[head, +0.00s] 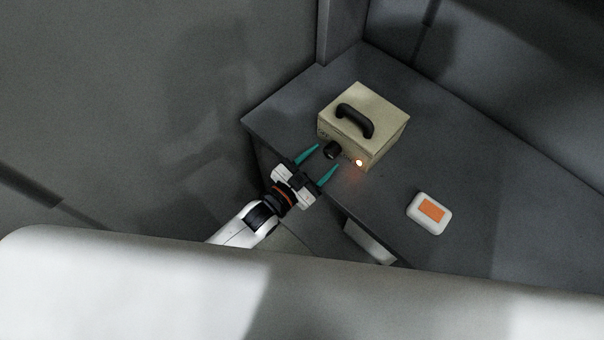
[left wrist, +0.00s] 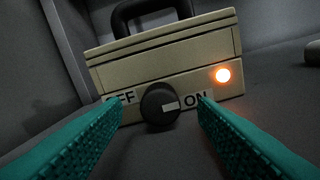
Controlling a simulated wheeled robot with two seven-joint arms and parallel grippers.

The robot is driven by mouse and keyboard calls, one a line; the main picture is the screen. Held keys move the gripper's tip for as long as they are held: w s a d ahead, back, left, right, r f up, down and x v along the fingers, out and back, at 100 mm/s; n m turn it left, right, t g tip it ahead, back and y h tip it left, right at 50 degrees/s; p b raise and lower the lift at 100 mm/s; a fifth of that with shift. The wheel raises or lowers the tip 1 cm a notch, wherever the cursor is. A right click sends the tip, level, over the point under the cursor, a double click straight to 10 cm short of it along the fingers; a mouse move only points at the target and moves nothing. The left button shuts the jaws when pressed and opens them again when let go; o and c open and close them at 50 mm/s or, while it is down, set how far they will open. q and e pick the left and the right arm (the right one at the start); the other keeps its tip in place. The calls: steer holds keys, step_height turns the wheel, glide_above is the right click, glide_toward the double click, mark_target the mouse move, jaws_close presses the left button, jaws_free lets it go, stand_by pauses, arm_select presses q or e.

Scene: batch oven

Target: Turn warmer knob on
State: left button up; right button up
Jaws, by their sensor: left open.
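The warmer (head: 376,118) is a beige box with a black handle on top, standing on the dark table. Its black knob (head: 332,150) sits on the front face, and it also shows in the left wrist view (left wrist: 160,106). The knob's pale mark points right, toward the ON label (left wrist: 196,98); the OFF label (left wrist: 120,97) is on the left, partly covered by a finger. An orange lamp (left wrist: 222,75) glows at the front right. My left gripper (head: 323,164) is open, its green fingers apart just in front of the knob. My right gripper is not in view.
A white box with an orange top patch (head: 431,212) lies on the table (head: 480,180) to the right of the warmer. Grey walls stand behind and left of the table. The tabletop between the two objects is clear.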

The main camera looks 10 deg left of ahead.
arm_select(q)
steer(key=b+v, duration=0.2)
steer(key=v, duration=0.8)
steer(key=shift+s+a, duration=0.15)
steer(key=shift+s, duration=0.1)
